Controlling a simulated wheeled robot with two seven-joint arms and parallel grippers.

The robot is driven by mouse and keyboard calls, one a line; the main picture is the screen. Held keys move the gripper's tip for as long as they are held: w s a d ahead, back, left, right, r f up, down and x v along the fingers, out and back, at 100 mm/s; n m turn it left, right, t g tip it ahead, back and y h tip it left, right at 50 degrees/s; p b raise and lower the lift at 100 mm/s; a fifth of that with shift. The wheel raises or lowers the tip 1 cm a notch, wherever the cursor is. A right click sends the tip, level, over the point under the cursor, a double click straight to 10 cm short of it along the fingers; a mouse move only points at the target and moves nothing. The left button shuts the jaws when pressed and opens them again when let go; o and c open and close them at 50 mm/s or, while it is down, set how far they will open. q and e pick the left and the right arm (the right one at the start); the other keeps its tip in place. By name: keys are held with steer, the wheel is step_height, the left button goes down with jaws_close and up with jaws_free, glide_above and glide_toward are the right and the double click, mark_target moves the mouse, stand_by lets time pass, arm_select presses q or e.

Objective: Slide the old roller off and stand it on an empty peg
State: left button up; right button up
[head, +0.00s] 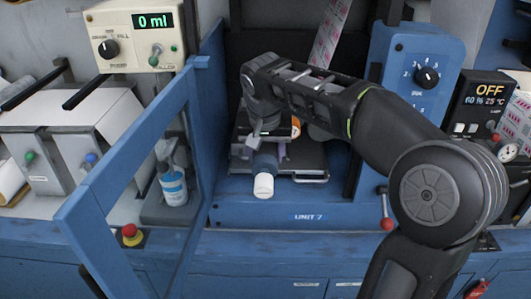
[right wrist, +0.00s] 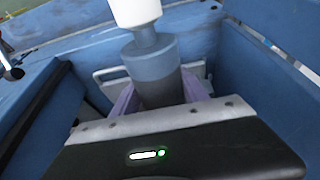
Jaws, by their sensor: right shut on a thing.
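The roller (head: 264,164) is a grey-blue cylinder with a white end, inside the open bay of the blue unit marked UNIT 7. Its white end points toward me in the head view. My right gripper (head: 266,148) is shut on it. In the right wrist view the roller (right wrist: 155,75) stands between the pale purple fingers of the gripper (right wrist: 158,93), white end at the top edge. Whether the roller is still on a shaft is hidden behind my gripper. No empty peg can be made out. My left gripper is not in view.
A blue-framed door (head: 130,150) stands open left of the bay. A white bottle with a blue label (head: 173,187) stands behind it. A red button (head: 130,234) and a red-knobbed lever (head: 387,222) are on the front. A dark plate (head: 310,160) lies in the bay.

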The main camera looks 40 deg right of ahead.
steer(key=c, duration=0.6)
steer(key=shift+r, duration=0.1)
jaws_close()
steer(key=shift+r, duration=0.1)
